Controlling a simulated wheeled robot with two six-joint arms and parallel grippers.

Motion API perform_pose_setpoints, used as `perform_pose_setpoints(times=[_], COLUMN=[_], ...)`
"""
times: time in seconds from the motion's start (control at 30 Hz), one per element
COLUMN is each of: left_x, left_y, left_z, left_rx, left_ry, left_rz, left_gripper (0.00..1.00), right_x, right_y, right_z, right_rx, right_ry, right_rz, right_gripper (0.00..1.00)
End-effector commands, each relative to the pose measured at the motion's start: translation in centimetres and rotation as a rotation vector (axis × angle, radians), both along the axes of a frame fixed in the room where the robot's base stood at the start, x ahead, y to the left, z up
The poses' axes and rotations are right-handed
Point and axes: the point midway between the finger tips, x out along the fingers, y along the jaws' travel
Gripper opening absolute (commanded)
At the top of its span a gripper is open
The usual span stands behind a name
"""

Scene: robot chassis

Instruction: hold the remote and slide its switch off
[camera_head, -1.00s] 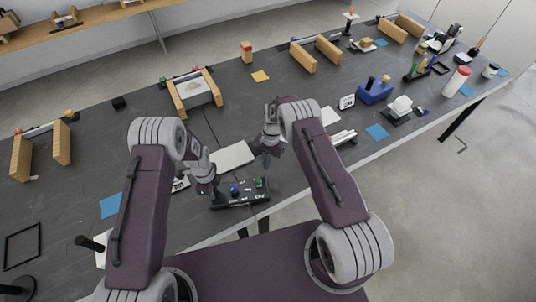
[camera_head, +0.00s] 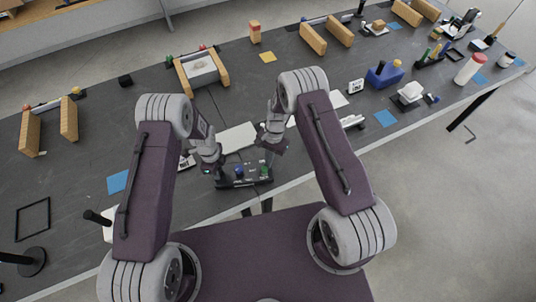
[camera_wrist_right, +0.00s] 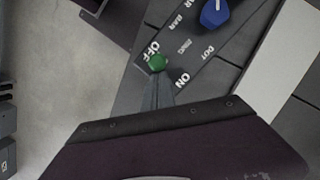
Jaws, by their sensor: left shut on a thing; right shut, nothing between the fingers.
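The remote (camera_head: 250,182) is a long black panel near the table's front edge. It has a blue knob (camera_head: 239,173) and a green switch knob (camera_head: 265,170) at its right end. My left gripper (camera_head: 218,172) is shut on the remote's left end. My right gripper (camera_head: 268,157) is shut and empty, just above the green switch. In the right wrist view, the closed fingertips (camera_wrist_right: 158,82) are right beside the green switch (camera_wrist_right: 157,63), perhaps touching it. The switch sits nearer the OFF label than the ON label. The blue knob (camera_wrist_right: 214,13) shows at the top.
A white flat board (camera_head: 238,137) lies behind the remote. A wooden-sided holder (camera_head: 201,70) stands further back, and a blue block (camera_head: 384,76) is at the right. A blue square (camera_head: 119,181) lies left of my left arm. The floor is open beyond the front edge.

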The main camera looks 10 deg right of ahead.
Motion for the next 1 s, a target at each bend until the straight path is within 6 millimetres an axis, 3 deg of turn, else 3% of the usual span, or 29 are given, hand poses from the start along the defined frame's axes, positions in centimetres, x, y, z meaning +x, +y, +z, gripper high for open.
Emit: perform_pose_setpoints(times=[0.4,0.63,0.8,1.0], left_x=[0.1,0.1,0.1,0.1], left_y=[0.0,0.0,0.0,0.0], left_z=[0.0,0.0,0.0,0.0], left_rx=[-0.001,-0.001,-0.001,-0.001], left_ry=[-0.004,-0.003,-0.002,-0.002], left_rz=[0.004,0.003,0.002,0.001], left_gripper=[0.0,0.0,0.0,0.0], right_x=[-0.2,3.0,3.8,4.5], right_y=[-0.1,-2.7,-3.3,-3.9], right_z=[0.0,0.0,4.3,8.1], right_rx=[0.0,-0.001,-0.001,0.0], right_ry=[0.003,-0.003,-0.006,-0.004], right_rz=[0.001,-0.002,0.002,0.0], right_gripper=[0.0,0.0,0.0,0.0])
